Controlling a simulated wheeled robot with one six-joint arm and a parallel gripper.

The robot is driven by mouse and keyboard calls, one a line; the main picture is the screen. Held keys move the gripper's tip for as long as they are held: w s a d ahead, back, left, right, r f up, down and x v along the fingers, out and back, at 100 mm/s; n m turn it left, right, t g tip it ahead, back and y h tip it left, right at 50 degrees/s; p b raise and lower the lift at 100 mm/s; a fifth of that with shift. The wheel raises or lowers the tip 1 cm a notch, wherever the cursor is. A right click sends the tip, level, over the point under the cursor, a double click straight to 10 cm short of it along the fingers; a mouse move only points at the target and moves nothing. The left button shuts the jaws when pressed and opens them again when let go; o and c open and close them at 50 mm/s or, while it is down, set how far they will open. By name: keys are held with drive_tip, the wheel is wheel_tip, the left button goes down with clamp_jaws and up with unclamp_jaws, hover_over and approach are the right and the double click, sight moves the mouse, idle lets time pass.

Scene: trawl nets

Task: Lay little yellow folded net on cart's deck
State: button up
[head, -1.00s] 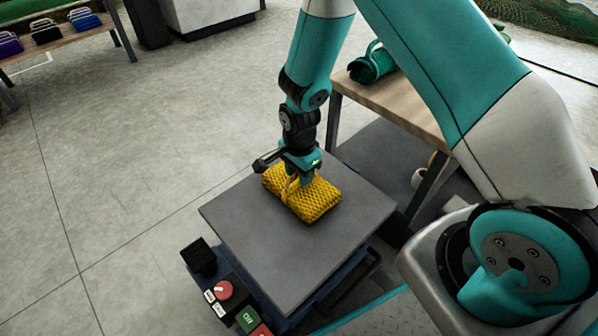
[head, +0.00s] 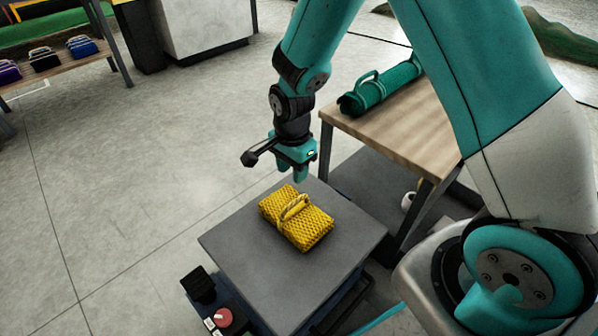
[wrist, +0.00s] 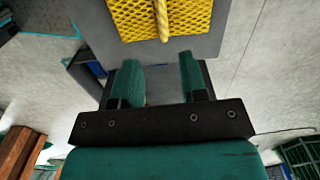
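The little yellow folded net (head: 309,228) lies flat on the cart's grey deck (head: 247,262), near its far side, with its rope handle on top. The net also shows at the top of the wrist view (wrist: 188,18), with the rope running down its middle. My gripper (head: 294,174) hangs above and behind the net, clear of it. In the wrist view my two green fingers (wrist: 162,85) stand apart with nothing between them. The net is wholly on the deck, inside its edges.
A wooden table (head: 400,128) with a green rolled bundle (head: 382,88) stands right of the cart. A bench (head: 62,62) with several coloured folded bundles is at the far left. A red button (head: 222,317) sits at the cart's front. The floor at left is clear.

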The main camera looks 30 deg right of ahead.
drive_tip(key=s+a+r+n+y, duration=0.1)
drive_tip(key=s+a+r+n, duration=0.1)
drive_tip(key=s+r+n, duration=0.4)
drive_tip(key=s+a+r+n+y, duration=0.1)
drive_tip(key=s+a+r+n, duration=0.15)
drive_tip(key=r, duration=0.55)
drive_tip(key=s+a+r+n+y, duration=0.2)
drive_tip(key=s+r+n, duration=0.7)
drive_tip(key=s+n, duration=0.3)
drive_tip(key=shift+s+n, duration=0.35)
drive_tip(key=shift+s, duration=0.25)
